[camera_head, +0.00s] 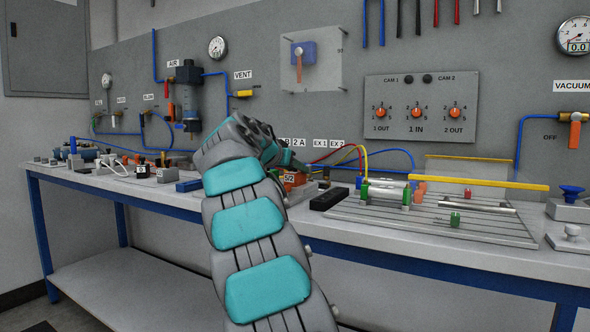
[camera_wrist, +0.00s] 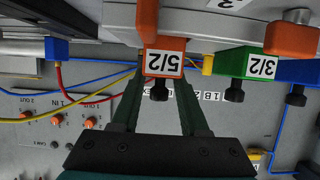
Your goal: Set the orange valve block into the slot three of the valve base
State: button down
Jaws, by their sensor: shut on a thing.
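My gripper (camera_wrist: 160,88) is shut on an orange valve block (camera_wrist: 148,22) marked 5/2, with a black knob below its label in the wrist view. A grey valve base (camera_wrist: 100,28) runs along the top of that view, close to the held block. I cannot tell whether the block is seated or only near the base. A green block (camera_wrist: 233,62) marked 3/2 and a blue block (camera_wrist: 300,72) stand to its right. A "3" shows partly at the top edge. In the head view my gripper (camera_head: 297,164) is at the bench over an orange block (camera_head: 298,178); my arm hides much of the base.
Right of the base are a black block (camera_head: 329,199) and a slotted plate (camera_head: 440,222) with a cylinder and green and orange parts. Red, yellow and blue hoses (camera_head: 385,153) run behind. A control panel (camera_head: 422,107) is on the wall. The bench front edge is clear.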

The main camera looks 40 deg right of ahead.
jog(key=shift+f, duration=0.2)
grip_release()
jog(key=shift+f, duration=0.1)
dwell(0.5)
jog(key=shift+r+p, duration=2.45)
jog(key=shift+r, duration=1.2)
